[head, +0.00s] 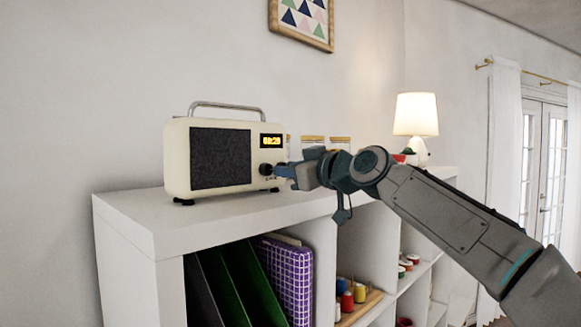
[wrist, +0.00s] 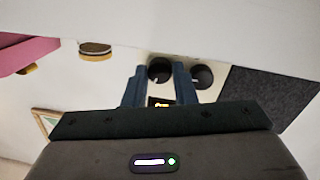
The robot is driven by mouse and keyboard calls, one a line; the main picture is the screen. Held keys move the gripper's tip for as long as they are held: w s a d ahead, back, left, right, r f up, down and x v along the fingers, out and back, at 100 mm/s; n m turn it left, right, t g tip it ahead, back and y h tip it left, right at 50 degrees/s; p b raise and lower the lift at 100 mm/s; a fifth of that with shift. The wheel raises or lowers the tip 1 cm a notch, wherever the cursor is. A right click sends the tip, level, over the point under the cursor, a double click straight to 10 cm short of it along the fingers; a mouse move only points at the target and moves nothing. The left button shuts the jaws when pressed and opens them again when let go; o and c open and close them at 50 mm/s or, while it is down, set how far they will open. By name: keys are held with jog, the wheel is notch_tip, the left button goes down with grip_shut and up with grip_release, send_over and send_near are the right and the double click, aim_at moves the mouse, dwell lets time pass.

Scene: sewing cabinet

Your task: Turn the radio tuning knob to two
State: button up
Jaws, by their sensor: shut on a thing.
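The cream radio (head: 180,158) stands upright on top of the white cabinet, with a dark speaker panel (head: 220,158) and a lit display (head: 271,141). Two dark knobs sit side by side below the display. My gripper (head: 281,171) reaches the radio's front from the right. In the wrist view, which is upside down, my gripper's blue fingers (wrist: 159,84) are shut around the knob farther from the speaker (wrist: 159,69). The other knob (wrist: 202,76) is just outside one finger, nearer the speaker. The knob's pointer and any number marks cannot be made out.
The white cabinet (head: 128,222) holds folders, a purple checked binder (head: 288,280) and thread spools (head: 347,301) in its compartments below my arm. A lit lamp (head: 416,115) stands farther right on top. The cabinet top left of the radio is bare.

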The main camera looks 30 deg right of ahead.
jog(key=m+p, duration=0.2)
jog(key=m, duration=0.5)
jog(key=shift+r+g, duration=0.15)
jog(key=shift+g, duration=0.15)
jog(key=m+y+p, duration=0.1)
jog(key=m+p, duration=0.1)
jog(key=m, duration=0.3)
jog(key=shift+d+m, duration=0.1)
jog(key=shift+m, duration=0.5)
jog(key=o, duration=0.7)
